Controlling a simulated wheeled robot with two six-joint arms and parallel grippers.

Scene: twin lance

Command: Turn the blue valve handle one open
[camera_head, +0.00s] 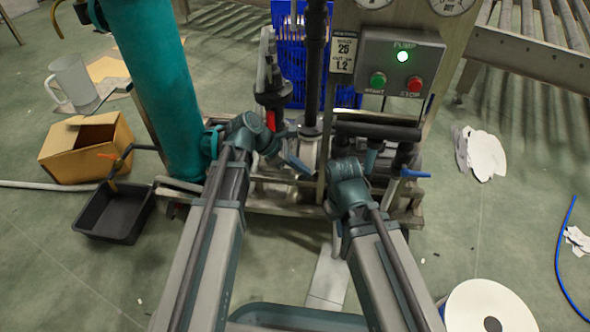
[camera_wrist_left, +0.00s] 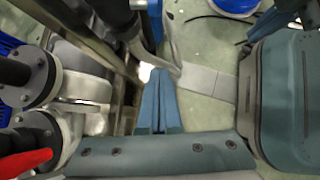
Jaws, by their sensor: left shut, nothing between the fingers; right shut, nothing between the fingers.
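The blue valve handle (camera_head: 415,173) is a short lever at the right end of the dark pipework under the pump box, right of my right wrist. No gripper touches it. My left gripper (camera_head: 298,163) is shut and empty in front of the pipework, left of the central post. Its two blue fingers (camera_wrist_left: 160,105) lie together in the left wrist view. My right gripper (camera_head: 337,238) is shut and empty, low in front of the skid and partly hidden by my right arm. A red handle (camera_head: 271,121) stands left of the post; it also shows in the left wrist view (camera_wrist_left: 25,162).
The pump box (camera_head: 400,62) has a lit green lamp and two buttons. A thick teal pipe (camera_head: 150,70) stands left. A cardboard box (camera_head: 85,148) and black tray (camera_head: 115,215) are on the floor. A white reel (camera_head: 465,310) lies front right.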

